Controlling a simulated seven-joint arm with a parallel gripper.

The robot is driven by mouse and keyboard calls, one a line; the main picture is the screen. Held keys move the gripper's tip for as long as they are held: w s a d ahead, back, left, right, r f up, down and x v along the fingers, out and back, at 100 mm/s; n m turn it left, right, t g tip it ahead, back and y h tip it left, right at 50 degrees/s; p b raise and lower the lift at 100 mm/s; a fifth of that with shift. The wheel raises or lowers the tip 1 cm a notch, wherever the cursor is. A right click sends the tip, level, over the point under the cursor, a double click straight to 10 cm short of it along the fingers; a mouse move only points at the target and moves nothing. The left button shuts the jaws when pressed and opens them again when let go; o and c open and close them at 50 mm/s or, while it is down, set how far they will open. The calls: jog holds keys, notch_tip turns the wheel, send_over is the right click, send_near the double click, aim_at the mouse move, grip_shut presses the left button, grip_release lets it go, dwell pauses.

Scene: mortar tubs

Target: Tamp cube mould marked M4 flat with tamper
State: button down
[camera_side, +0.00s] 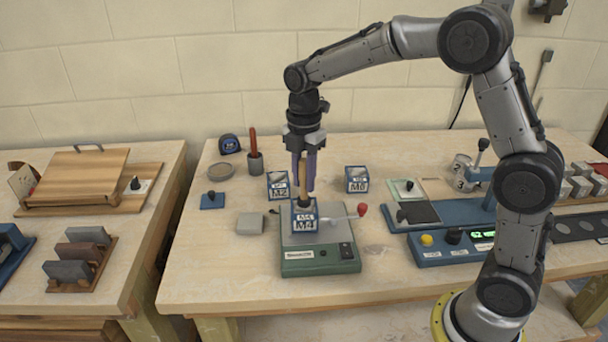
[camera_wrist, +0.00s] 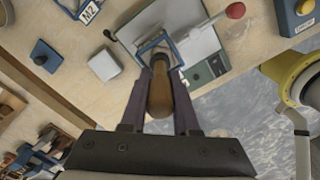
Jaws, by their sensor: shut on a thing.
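The cube mould marked M4 (camera_side: 305,221), blue with a white label, stands on the plate of a green machine (camera_side: 320,262). The mould's blue rim also shows in the wrist view (camera_wrist: 151,44). My gripper (camera_side: 304,186) is above it, pointing down, shut on the tamper. The tamper's brown wooden handle (camera_wrist: 160,92) is between the two fingers in the wrist view. In the side view its dark lower end (camera_side: 304,201) is at the mould's top opening. The mould's fill and the tamper's face are hidden, so I cannot tell whether they touch.
Cube mould M2 (camera_side: 278,186) stands close behind left, and another blue mould (camera_side: 356,180) behind right. A red-knobbed lever (camera_side: 361,210) sticks out right of M4. A grey block (camera_side: 250,223) lies left of the machine. The bench's front left is clear.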

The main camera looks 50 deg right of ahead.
aim_at(304, 159)
jog(key=shift+f, duration=0.55)
dwell(0.7)
jog(key=shift+r, duration=0.95)
jog(key=shift+f, duration=1.15)
dwell(0.6)
jog(key=shift+r, duration=0.15)
jog(key=shift+r, duration=0.85)
jog(key=shift+r, duration=0.1)
jog(key=shift+r, duration=3)
